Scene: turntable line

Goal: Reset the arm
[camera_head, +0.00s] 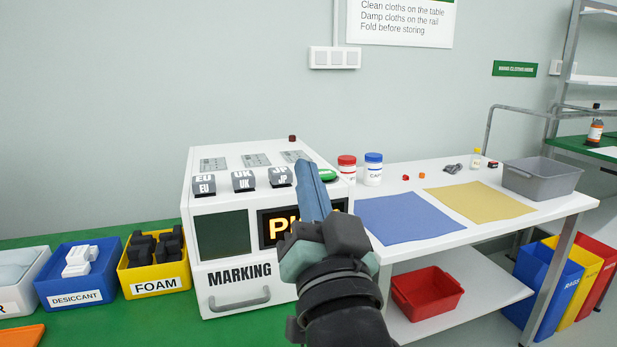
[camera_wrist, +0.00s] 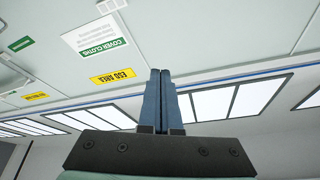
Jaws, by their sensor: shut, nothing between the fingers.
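My gripper (camera_head: 308,178) is raised in front of the marking machine (camera_head: 238,277), with its blue fingers pointing up. The fingers are together and hold nothing. In the wrist view my gripper (camera_wrist: 159,72) also shows with its two blue fingers side by side, facing the ceiling and its light panels. My arm and fingers cover part of the machine's lit display (camera_head: 272,228) and its right side.
A white table (camera_head: 520,215) to the right bears a blue cloth (camera_head: 408,218), a yellow cloth (camera_head: 480,204) and a grey bin (camera_head: 540,180). Bins labelled foam (camera_head: 155,286) and desiccant (camera_head: 75,299) stand at the left on the green surface (camera_head: 130,325).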

